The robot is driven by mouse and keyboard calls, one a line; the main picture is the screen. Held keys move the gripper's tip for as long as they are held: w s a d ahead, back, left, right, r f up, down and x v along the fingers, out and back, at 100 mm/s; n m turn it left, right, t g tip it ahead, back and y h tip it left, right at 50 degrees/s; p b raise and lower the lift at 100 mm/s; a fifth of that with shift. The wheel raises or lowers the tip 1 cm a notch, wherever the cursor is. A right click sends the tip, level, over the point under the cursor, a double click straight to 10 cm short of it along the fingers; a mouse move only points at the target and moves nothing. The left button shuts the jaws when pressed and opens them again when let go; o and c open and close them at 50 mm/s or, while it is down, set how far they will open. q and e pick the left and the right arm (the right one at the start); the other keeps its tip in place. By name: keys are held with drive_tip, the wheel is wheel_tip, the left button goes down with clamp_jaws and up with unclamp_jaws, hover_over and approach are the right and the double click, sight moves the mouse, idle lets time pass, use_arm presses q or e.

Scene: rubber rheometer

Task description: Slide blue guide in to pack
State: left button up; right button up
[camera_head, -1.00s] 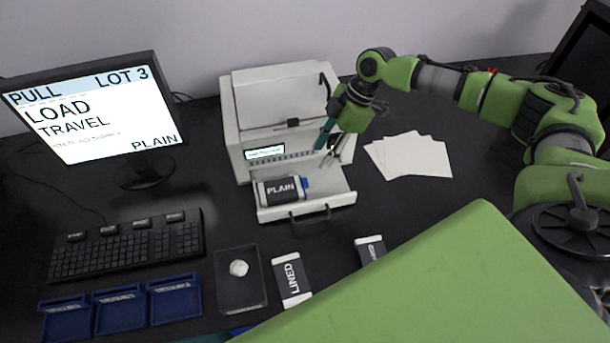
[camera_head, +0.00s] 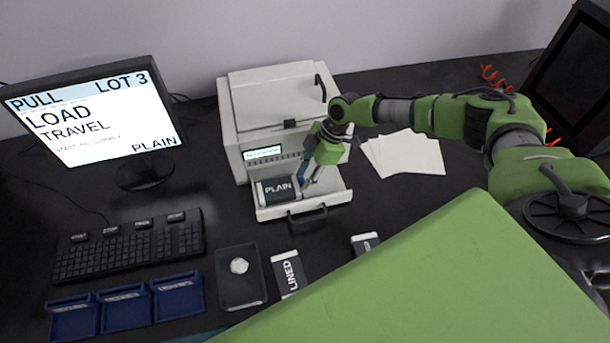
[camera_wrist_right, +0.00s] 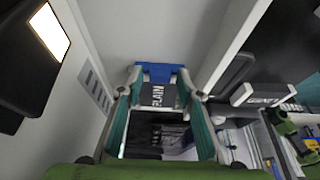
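The pack marked PLAIN (camera_head: 278,191) lies in the open drawer (camera_head: 333,199) of the white instrument. The blue guide (camera_wrist_right: 160,71) shows at the end of the pack in the wrist view; in the head view it is mostly hidden behind my gripper. My right gripper (camera_head: 306,187) reaches down into the drawer at the pack's right end. In the wrist view its two fingers (camera_wrist_right: 158,82) stand apart, their tips at either side of the guide and pack end. I cannot tell whether they touch the guide. My left gripper is not in view.
The instrument body (camera_head: 275,105) rises behind the drawer. Another pack marked LINED (camera_head: 288,272) and a partly hidden one (camera_head: 364,243) lie in front. A dark tray (camera_head: 240,285) holds a white lump. White sheets (camera_head: 403,155) lie to the right.

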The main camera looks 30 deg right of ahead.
clamp_jaws()
drive_tip(key=shift+a+f+b, duration=0.1)
drive_tip(key=shift+a+b, duration=0.05)
drive_tip(key=shift+b, duration=0.15)
drive_tip(key=shift+w, duration=0.1)
drive_tip(key=shift+o, duration=1.9)
unclamp_jaws()
